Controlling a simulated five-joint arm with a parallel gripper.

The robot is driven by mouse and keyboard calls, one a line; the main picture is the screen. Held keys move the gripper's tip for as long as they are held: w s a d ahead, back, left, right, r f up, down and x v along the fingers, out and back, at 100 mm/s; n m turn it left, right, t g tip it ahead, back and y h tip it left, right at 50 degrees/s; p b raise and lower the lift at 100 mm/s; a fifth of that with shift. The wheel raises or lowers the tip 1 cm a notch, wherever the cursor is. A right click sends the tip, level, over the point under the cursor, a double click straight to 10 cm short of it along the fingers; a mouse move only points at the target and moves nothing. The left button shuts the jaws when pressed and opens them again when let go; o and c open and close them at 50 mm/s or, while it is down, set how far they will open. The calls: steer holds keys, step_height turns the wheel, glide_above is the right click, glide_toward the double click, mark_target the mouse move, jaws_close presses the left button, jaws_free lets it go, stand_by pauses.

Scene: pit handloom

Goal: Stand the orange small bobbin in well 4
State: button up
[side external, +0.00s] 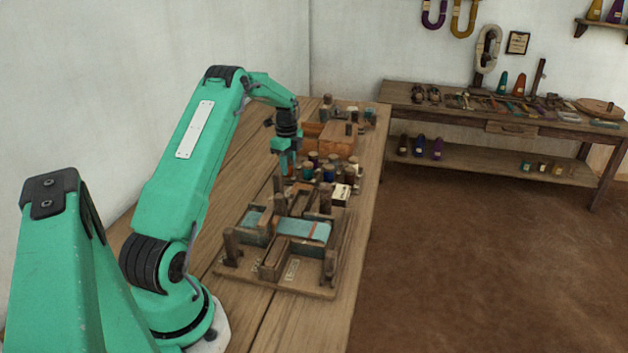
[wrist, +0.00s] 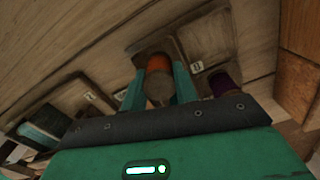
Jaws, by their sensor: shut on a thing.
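The orange small bobbin (wrist: 158,64) shows in the wrist view between the two teal fingers of my gripper (wrist: 158,80), with a pale wooden end towards the camera. My gripper is shut on it. Beyond it lies a dark wooden piece with recesses (wrist: 182,49) and small white number labels; I cannot read for sure which is well 4. Whether the bobbin's lower end is inside a recess or above it is hidden. In the side view my gripper (side external: 285,160) points down over the bench, behind the small loom.
A purple bobbin (wrist: 222,84) stands just right of my gripper in the wrist view. In the side view several bobbins (side external: 328,170) crowd close to the right. The loom (side external: 290,230) stands in front and a wooden box (side external: 338,140) behind. The bench's left side is mostly clear.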

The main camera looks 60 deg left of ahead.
steer(key=shift+f, duration=0.1)
steer(key=o, duration=1)
steer(key=shift+c, duration=0.2)
steer(key=shift+r, duration=0.2)
step_height(320, 180, up, 12)
stand_by(0.5)
